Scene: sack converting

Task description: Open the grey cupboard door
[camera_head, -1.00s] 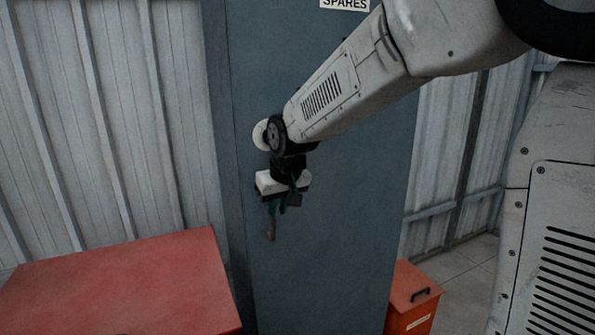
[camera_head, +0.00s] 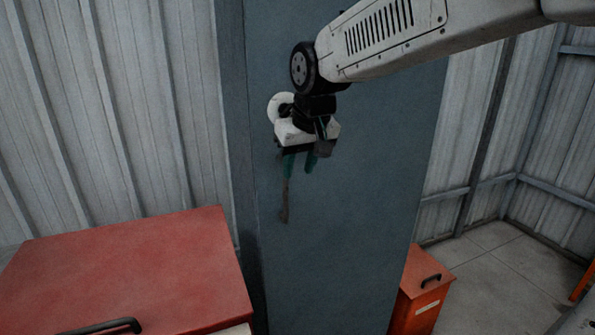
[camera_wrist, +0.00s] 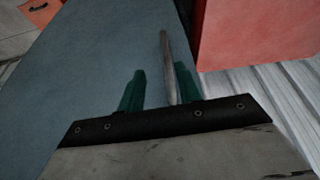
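The grey cupboard door (camera_head: 355,210) is the tall blue-grey panel in the middle of the head view; it looks flush with the cupboard, with no gap visible. Its handle is a thin upright bar (camera_head: 285,203) near the door's left edge, with its upper part hidden behind my gripper. My gripper (camera_head: 300,168) points down in front of the door at the handle. In the wrist view the green fingers (camera_wrist: 160,88) stand apart, and the bar (camera_wrist: 168,58) shows between them, closer to the right finger. Contact with the bar cannot be told.
A red chest (camera_head: 130,270) with a black handle stands at the front left, near the cupboard. An orange box (camera_head: 420,290) stands at the cupboard's lower right. Corrugated walls (camera_head: 110,110) are behind. Open floor (camera_head: 490,265) shows at the right.

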